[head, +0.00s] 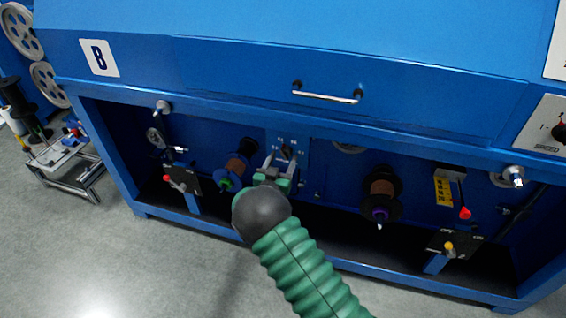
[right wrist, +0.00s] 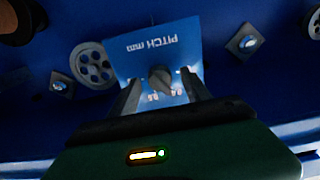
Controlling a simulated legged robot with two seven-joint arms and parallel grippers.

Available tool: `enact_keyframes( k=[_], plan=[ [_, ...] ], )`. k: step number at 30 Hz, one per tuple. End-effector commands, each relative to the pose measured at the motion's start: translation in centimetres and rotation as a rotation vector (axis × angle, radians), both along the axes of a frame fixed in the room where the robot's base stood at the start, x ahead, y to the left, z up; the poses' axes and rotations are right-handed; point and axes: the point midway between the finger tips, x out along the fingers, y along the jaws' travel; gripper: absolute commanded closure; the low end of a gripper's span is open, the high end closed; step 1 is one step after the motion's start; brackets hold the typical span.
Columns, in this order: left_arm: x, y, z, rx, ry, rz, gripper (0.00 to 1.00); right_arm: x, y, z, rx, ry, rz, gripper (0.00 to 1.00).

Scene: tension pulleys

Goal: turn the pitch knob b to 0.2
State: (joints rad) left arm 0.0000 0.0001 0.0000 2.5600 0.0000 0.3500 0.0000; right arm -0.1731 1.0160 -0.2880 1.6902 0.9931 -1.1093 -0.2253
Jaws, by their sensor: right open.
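The pitch knob b (head: 287,151) is a small dark knob on a blue scale plate in the recess of the blue machine marked B. In the right wrist view the dark knob (right wrist: 160,79) sits on the plate (right wrist: 146,58) lettered "PITCH mm", which appears upside down. A few small white scale marks show around it, too blurred to read surely. My right gripper (head: 278,163) is at the plate. Its fingers (right wrist: 160,86) are open, one on each side of the knob; contact cannot be told. My left gripper is not in view.
Copper-coloured spools, one at left (head: 238,168) and one at right (head: 382,188), flank the plate. A handle (head: 326,97) is on the cover above. A red-tipped lever (head: 464,212) is at right. The grey floor (head: 150,260) in front is clear.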

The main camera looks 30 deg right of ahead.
Motion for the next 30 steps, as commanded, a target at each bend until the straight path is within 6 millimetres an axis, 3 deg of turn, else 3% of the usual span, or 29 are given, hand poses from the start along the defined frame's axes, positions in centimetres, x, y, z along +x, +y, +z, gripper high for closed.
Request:
enact_keyframes(
  k=[11,24,30],
  plan=[
    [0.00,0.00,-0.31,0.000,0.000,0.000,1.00,0.71,-0.87,0.05,-0.001,0.001,0.001,0.43],
    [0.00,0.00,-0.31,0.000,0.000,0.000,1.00,0.72,-0.79,0.02,0.000,0.001,0.002,1.00],
    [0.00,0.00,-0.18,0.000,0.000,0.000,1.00,0.73,-0.77,0.05,-0.004,0.006,0.002,1.00]
  ],
)
